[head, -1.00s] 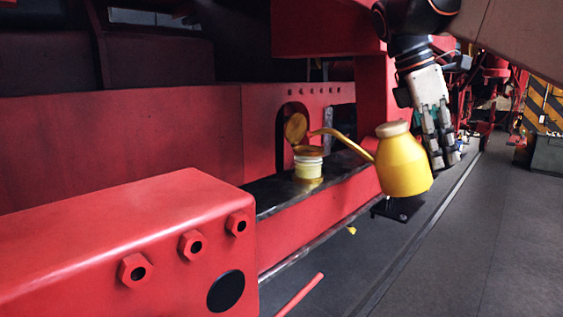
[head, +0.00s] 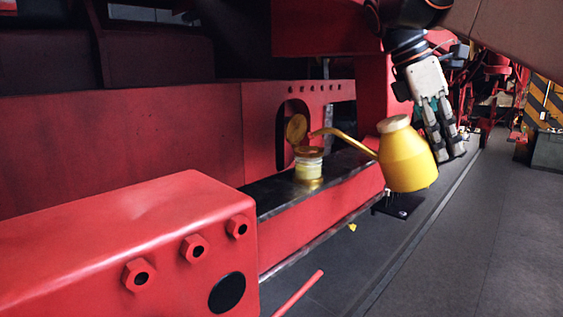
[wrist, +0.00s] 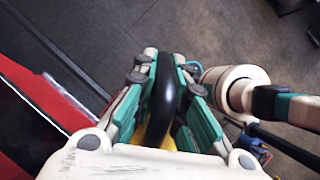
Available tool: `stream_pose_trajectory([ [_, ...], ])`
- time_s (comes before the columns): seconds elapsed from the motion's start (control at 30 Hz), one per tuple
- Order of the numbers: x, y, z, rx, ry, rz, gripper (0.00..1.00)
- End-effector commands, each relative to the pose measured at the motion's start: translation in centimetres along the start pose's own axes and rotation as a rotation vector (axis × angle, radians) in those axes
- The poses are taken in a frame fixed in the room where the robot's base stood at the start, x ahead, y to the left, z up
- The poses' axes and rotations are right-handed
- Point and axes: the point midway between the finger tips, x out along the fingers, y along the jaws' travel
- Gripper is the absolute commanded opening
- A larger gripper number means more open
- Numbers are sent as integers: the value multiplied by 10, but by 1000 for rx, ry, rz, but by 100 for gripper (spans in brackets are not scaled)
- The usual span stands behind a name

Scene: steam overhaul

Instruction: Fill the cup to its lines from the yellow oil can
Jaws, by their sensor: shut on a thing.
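The yellow oil can (head: 405,163), with a cream cap and a long thin spout, hangs in the air, slightly tilted, right of the cup. My gripper (head: 447,157) is on the can's right side; in the wrist view it is shut on the can's black handle (wrist: 167,92). The cup (head: 309,167) is a small clear vessel with a brass rim and base, standing upright on the dark ledge. Its round brass lid (head: 297,128) is swung open behind it. The spout tip is just above the cup's rim; contact cannot be told. Pale yellow shows inside the cup; its exact level against the lines is unclear.
A red beam (head: 130,240) with hex bolts fills the front left. The dark ledge (head: 275,192) runs along the red frame. A red rod (head: 298,293) and a small yellow piece (head: 352,227) lie low near the floor. Grey floor (head: 480,240) at right is clear.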

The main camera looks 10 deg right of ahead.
Motion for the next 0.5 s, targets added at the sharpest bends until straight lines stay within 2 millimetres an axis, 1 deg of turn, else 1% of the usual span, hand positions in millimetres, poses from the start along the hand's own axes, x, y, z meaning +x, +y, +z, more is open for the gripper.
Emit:
stream_pose_trajectory([
  [0.3,0,0,0,0,-1,0,0],
  [0.5,-6,0,2,-1,-19,0,0],
])
